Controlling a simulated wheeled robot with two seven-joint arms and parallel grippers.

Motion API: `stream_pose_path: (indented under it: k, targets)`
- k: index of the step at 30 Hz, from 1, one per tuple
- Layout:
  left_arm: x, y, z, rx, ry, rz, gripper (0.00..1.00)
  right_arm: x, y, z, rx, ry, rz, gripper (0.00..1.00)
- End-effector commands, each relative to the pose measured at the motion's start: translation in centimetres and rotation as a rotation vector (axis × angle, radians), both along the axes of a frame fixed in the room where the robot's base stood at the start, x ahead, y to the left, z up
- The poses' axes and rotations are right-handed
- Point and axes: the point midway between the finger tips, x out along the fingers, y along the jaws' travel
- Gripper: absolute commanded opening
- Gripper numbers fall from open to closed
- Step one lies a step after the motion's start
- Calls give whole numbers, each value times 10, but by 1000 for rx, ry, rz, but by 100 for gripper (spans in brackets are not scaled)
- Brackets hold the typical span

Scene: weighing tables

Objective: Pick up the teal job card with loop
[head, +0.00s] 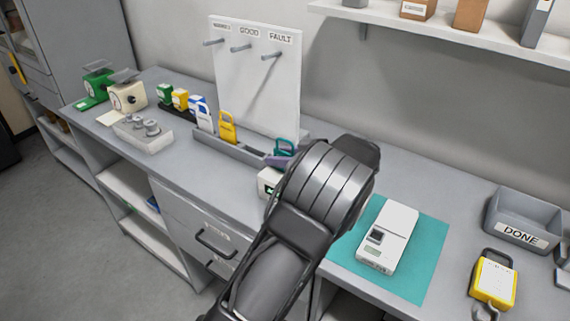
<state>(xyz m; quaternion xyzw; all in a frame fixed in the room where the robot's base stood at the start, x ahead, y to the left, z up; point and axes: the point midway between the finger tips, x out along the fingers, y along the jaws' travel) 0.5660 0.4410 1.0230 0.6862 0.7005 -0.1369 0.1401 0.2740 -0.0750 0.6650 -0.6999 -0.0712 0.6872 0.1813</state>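The teal job card with loop (285,147) stands toward the right end of the grey rack (235,152) on the bench. Its loop shows at the top, and its lower part is hidden behind a purple-grey piece and my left arm. My dark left arm rises from the bottom of the head view and ends just right of the card. The fingers of my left gripper are hidden by the wrist, so I cannot tell whether they are open or touch anything. My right gripper is not in view.
A yellow card (227,127) and a white-blue card (203,117) stand in the same rack. A pegboard (256,85) rises behind it. A white device (388,237) lies on a teal mat (432,262). A DONE bin (523,218) and yellow tag (494,281) are at right.

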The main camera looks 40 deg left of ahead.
Motion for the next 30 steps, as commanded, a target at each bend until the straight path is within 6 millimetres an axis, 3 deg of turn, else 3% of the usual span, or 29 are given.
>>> stream_pose_path:
  k: [10, 22, 30]
  targets:
    - [0, 0, 0, 0, 0, 0, 32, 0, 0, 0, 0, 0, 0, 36]
    - [0, 0, 0, 0, 0, 0, 0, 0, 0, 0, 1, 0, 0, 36]
    - [0, 0, 0, 0, 0, 0, 0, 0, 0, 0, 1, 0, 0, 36]
